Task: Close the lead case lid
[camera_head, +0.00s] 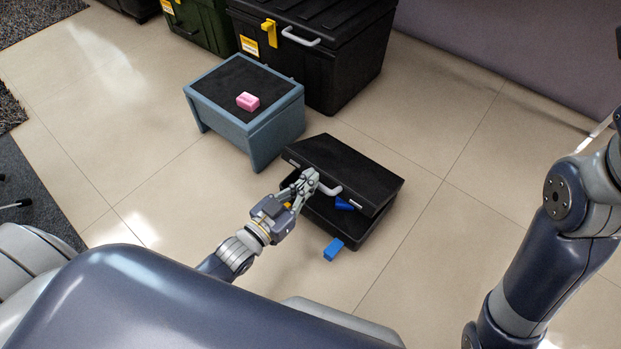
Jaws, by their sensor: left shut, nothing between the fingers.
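The black lead case (362,240) lies on the tiled floor in the middle of the head view. Its lid (345,165) is partly lowered, with a gap along the front and right side. A light handle (330,189) sits on the lid's front edge. A blue object (344,204) shows in the gap. My left gripper (310,181) is shut and empty, at the lid's front edge beside the handle; I cannot tell whether it touches. My right gripper is out of view; only my right arm shows at the right.
A blue-grey stool (245,121) with a pink block (248,101) on it stands behind left of the case. A blue block (333,249) lies on the floor before the case. Large black (330,70) and green (203,22) crates stand behind. Floor to the right is clear.

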